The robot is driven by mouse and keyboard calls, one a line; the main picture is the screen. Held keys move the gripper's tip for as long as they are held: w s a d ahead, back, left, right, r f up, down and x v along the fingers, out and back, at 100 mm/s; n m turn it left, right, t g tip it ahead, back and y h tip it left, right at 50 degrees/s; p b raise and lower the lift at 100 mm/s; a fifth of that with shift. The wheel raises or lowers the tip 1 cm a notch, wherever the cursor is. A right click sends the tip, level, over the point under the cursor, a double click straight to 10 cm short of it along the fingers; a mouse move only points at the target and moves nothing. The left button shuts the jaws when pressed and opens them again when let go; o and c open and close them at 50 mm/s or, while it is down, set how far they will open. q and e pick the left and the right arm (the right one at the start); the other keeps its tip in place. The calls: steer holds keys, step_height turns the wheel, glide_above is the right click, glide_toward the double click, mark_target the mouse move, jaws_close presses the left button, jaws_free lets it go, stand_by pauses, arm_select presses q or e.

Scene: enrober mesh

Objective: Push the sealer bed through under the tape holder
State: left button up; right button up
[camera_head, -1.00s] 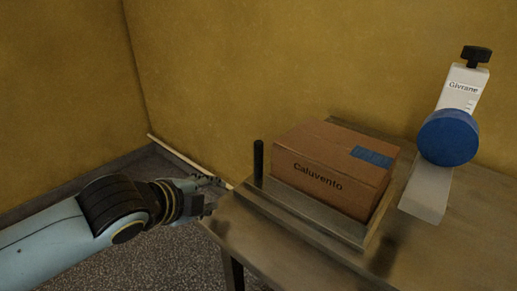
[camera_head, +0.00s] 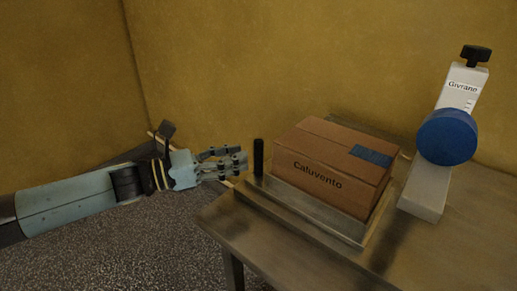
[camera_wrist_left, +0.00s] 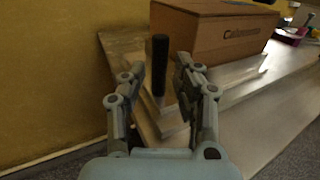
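The sealer bed (camera_head: 310,203) is a flat metal tray on the table, with a black upright handle (camera_head: 258,157) at its left end. A brown "Caluvento" carton (camera_head: 320,180) with a strip of blue tape sits on it. The tape holder (camera_head: 427,185), a pale post with a blue roll (camera_head: 447,137) and black knob, stands right of the carton. My left gripper (camera_head: 241,162) is open and empty, just left of the handle. In the left wrist view, the handle (camera_wrist_left: 160,66) stands ahead between the open fingers (camera_wrist_left: 159,84), apart from them. My right gripper is not seen.
The metal table (camera_head: 300,258) has bare surface in front of the bed and to the right. A yellow wall (camera_head: 270,60) stands close behind. In the left wrist view, small coloured items (camera_wrist_left: 291,36) lie at the far right.

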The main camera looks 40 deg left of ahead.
mark_target(260, 151)
arm_select(q)
steer(key=p+x, duration=0.1)
steer(key=x, duration=0.5)
jaws_close()
steer(key=shift+w+d+f, duration=0.1)
stand_by(0.6)
